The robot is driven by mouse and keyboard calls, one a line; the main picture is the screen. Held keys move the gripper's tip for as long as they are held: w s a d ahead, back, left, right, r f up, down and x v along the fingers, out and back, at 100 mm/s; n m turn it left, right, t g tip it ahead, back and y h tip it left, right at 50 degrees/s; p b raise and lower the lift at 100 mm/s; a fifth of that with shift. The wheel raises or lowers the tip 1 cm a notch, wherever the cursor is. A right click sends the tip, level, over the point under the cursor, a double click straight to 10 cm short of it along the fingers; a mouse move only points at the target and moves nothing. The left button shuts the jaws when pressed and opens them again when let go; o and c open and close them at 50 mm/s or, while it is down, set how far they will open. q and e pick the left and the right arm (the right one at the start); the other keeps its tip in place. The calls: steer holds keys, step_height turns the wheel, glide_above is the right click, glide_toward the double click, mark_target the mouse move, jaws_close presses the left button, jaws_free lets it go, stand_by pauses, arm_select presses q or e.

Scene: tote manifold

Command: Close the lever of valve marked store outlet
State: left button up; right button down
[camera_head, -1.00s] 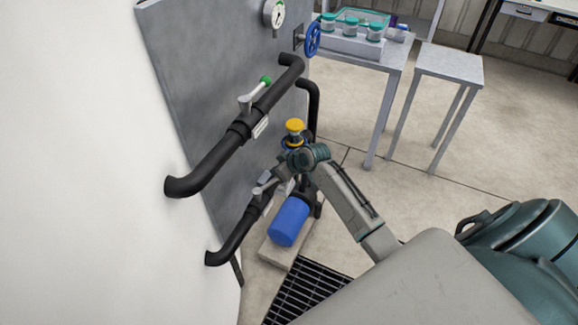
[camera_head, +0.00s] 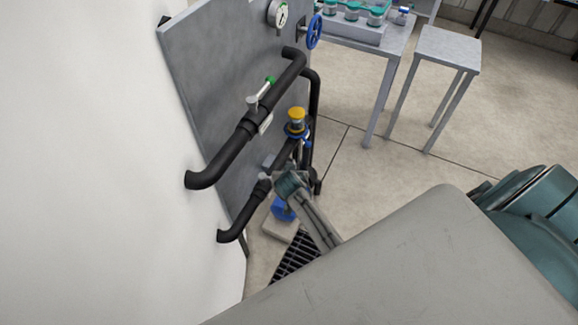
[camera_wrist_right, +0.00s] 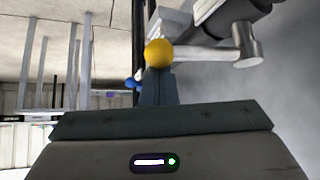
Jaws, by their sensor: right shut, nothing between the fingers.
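The upper black pipe carries a valve lever with a green tip (camera_head: 262,92), lying roughly along the pipe, with a white tag (camera_head: 265,123) below it. The lower black pipe (camera_head: 236,227) has a valve (camera_head: 263,184) partly hidden by my right wrist. No marking is legible, so I cannot tell which valve is store outlet. In the right wrist view a silver lever (camera_wrist_right: 212,54) with a yellow ball end (camera_wrist_right: 158,53) lies across just ahead of my right gripper (camera_wrist_right: 158,82). The gripper is shut and empty, its tips at or close to the ball; contact is unclear. My left gripper is out of view.
A grey panel (camera_head: 205,60) and white wall (camera_head: 90,150) flank the pipes. A table and stool (camera_head: 447,50) stand at right, with open floor between.

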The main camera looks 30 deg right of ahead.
steer(key=shift+s+a+m+g+h, duration=0.5)
steer(key=shift+s+a+m+h, duration=0.15)
steer(key=shift+m, duration=0.35)
steer(key=shift+s+a, duration=0.25)
steer(key=shift+s, duration=0.1)
